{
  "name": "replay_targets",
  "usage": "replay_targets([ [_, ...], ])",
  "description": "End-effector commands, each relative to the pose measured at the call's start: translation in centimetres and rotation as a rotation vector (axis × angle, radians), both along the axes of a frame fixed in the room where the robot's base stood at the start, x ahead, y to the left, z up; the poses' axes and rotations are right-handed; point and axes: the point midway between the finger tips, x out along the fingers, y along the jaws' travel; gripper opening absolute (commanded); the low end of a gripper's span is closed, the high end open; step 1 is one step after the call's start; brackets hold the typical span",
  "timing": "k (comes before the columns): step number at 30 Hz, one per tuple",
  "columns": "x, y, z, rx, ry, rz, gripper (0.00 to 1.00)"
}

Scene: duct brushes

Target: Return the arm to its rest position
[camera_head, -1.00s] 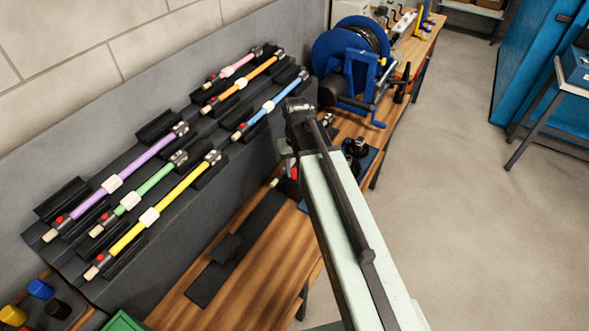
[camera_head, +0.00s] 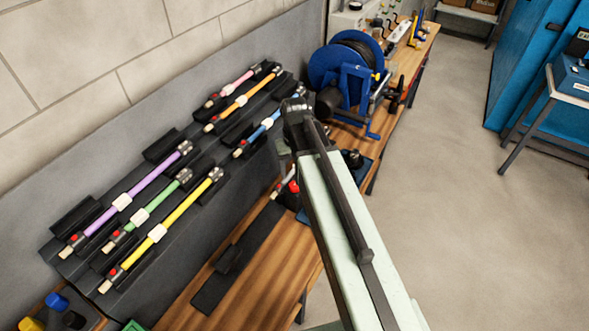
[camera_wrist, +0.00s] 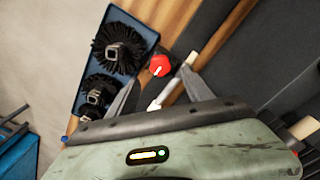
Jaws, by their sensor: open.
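My gripper (camera_wrist: 160,80) is open in the wrist view, with its two dark fingers spread. A white rod piece with a red part (camera_wrist: 160,66) shows between and beyond the fingers; I cannot tell its distance from them. In the head view my arm reaches up the middle, its wrist bent at the top, and the fingers are mostly hidden. A rod end with red and white (camera_head: 287,186) lies beside the arm, partly hidden.
A dark rack holds several coloured rods, including purple (camera_head: 150,180) and yellow (camera_head: 185,208). A blue reel (camera_head: 345,75) stands beyond on the wooden bench (camera_head: 262,275). A blue tray (camera_wrist: 152,38) holds black round brushes (camera_wrist: 118,48). Floor (camera_head: 440,190) is clear at right.

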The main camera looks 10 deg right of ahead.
Motion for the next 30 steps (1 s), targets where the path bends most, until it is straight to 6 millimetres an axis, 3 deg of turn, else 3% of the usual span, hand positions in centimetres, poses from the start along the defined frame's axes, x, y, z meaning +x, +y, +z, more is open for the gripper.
replay_targets([
  [1,0.0,0.0,1.0,0.0,0.0,0.0,0.59],
  [10,0.0,0.0,0.6,0.0,0.0,0.0,0.59],
  [14,-0.2,0.2,-1.4,0.0,0.0,0.004,0.59],
  [18,-5.0,0.8,-5.4,0.0,0.0,0.007,0.59],
  [21,-7.8,1.0,-5.6,0.0,0.0,-0.001,0.59],
  [30,-7.8,1.0,-4.9,0.0,0.0,-0.014,0.59],
])
